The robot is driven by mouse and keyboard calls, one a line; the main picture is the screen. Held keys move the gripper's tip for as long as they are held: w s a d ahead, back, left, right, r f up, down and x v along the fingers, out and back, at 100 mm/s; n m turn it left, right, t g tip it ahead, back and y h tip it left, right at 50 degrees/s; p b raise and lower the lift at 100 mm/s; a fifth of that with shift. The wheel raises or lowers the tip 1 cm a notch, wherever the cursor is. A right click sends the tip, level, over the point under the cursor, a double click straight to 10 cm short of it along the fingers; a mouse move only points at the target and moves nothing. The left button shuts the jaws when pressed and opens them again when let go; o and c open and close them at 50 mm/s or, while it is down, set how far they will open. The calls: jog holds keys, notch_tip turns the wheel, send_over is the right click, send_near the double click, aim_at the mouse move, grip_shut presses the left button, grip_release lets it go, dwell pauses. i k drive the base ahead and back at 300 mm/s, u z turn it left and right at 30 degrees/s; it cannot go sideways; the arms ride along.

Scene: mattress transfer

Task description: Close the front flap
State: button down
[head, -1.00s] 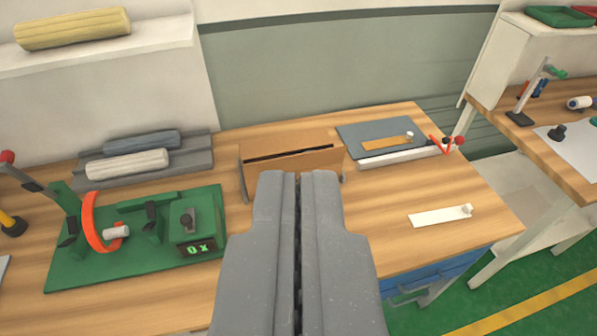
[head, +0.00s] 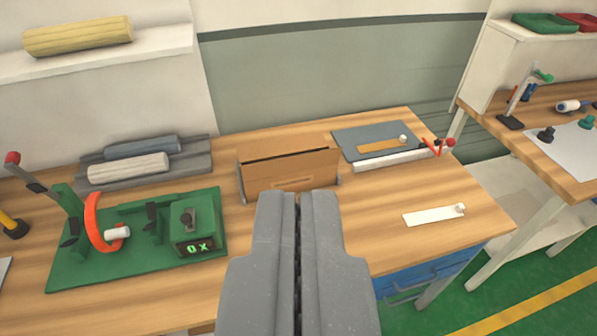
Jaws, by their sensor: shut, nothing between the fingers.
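A brown box-like holder (head: 288,172) stands upright near the middle of the wooden table, with a dark slot along its top and grey supports at its ends. Its broad front panel faces me; I cannot tell for sure whether this panel is the front flap. My gripper (head: 298,196) is shut and empty. In the picture its tips lie just below the holder's front and cover part of its lower edge. The tips look apart from the panel, but the distance is hard to judge.
A green fixture (head: 140,240) with an orange ring stands left. A grey tray (head: 145,165) with two rolls lies behind it. A grey plate (head: 375,141) and a white bar (head: 392,160) lie right of the holder. A white strip (head: 432,215) lies near the right edge.

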aim_at(259, 170)
jog(key=z, duration=0.05)
jog(key=k, duration=0.4)
jog(key=u, duration=0.25)
jog(key=i, duration=1.35)
jog(key=z, duration=0.3)
